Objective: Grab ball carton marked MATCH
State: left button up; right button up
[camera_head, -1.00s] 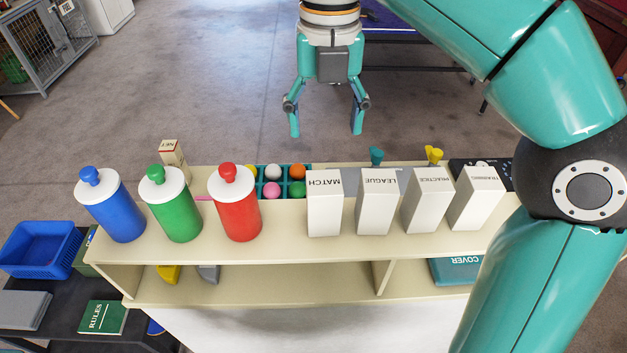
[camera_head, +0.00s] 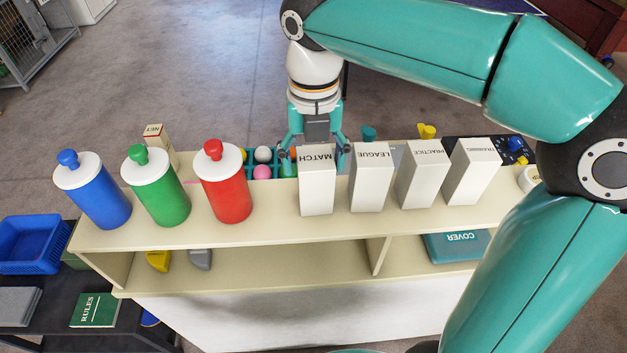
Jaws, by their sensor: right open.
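The white carton marked MATCH (camera_head: 317,186) stands upright on the cream shelf top (camera_head: 272,228), first from the left in a row of similar cartons. My right gripper (camera_head: 314,165) is open behind the MATCH carton, its fingers pointing down. One finger shows at the carton's left side and the other at its right side. The fingertips are partly hidden by the carton, and I cannot tell whether they touch it. My left gripper is not in view.
The LEAGUE carton (camera_head: 371,180) stands close on the right, then PRACTICE (camera_head: 421,176) and TRAINING (camera_head: 471,172). A red bottle (camera_head: 226,190) stands left, beside green (camera_head: 160,193) and blue (camera_head: 95,197) ones. A ball tray (camera_head: 250,170) lies behind.

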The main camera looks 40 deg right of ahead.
jog(key=shift+s+f, duration=0.1)
jog(key=shift+f, duration=1.75)
jog(key=c, duration=1)
jog(key=shift+r, duration=0.15)
